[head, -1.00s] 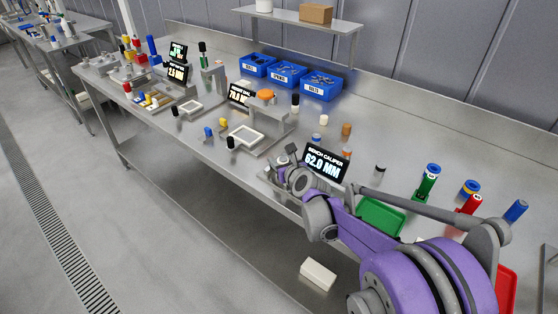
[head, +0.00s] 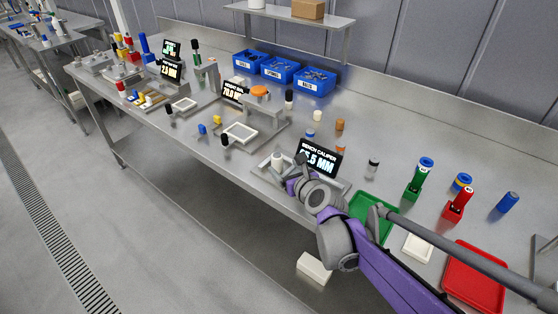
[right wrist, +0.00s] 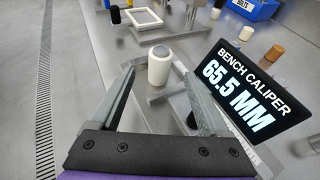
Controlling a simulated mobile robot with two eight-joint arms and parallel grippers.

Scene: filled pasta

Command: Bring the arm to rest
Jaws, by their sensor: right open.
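My right gripper (head: 287,178) is at the front of the bench caliper, by its display (head: 320,158). In the right wrist view the gripper (right wrist: 158,84) is open, its two fingers apart and nothing clamped between them. A white cylinder with a grey top (right wrist: 159,66) stands upright just beyond and between the fingertips, on the caliper's metal base. It also shows in the head view (head: 277,161). The display in the right wrist view (right wrist: 240,95) reads 65.5 MM. My right arm reaches in from the lower right. My left gripper is not in view.
A green tray (head: 373,209), a white block (head: 417,247) and a red tray (head: 473,278) lie near my right arm. Coloured cylinders stand behind them. Other gauges with displays and blue bins (head: 281,69) sit farther along the bench. Open floor lies left of the bench.

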